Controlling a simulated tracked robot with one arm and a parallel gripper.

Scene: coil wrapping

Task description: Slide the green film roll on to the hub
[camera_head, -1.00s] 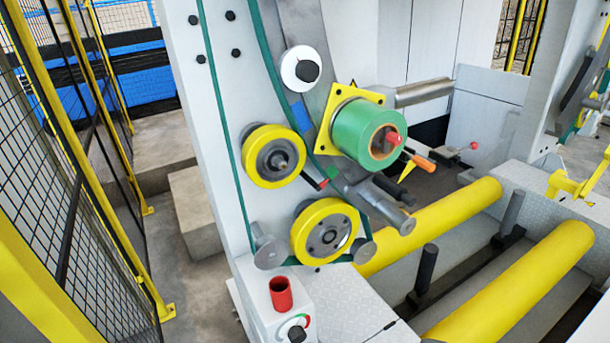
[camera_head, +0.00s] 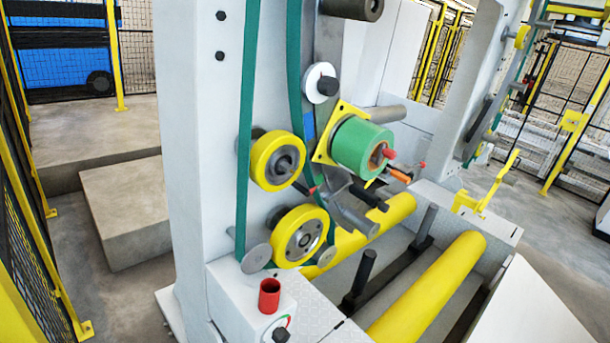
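The green film roll (camera_head: 361,147) is at the centre of the head view, lying on its side with its brown core facing right and towards me. It sits against a yellow square plate (camera_head: 325,135) on the white machine frame. A red tip (camera_head: 390,154) sticks out of the core, so the roll appears to be around a hub or shaft; most of that shaft is hidden inside it. I cannot tell whether the roll touches the plate. My gripper is not in view.
Two yellow-rimmed wheels (camera_head: 277,161) (camera_head: 300,236) are left of and below the roll. An orange-handled part (camera_head: 399,174) is just below its front. A red cup (camera_head: 269,296) stands on a white box. Yellow rollers (camera_head: 432,288) lie at lower right. Mesh fencing (camera_head: 45,225) is at left.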

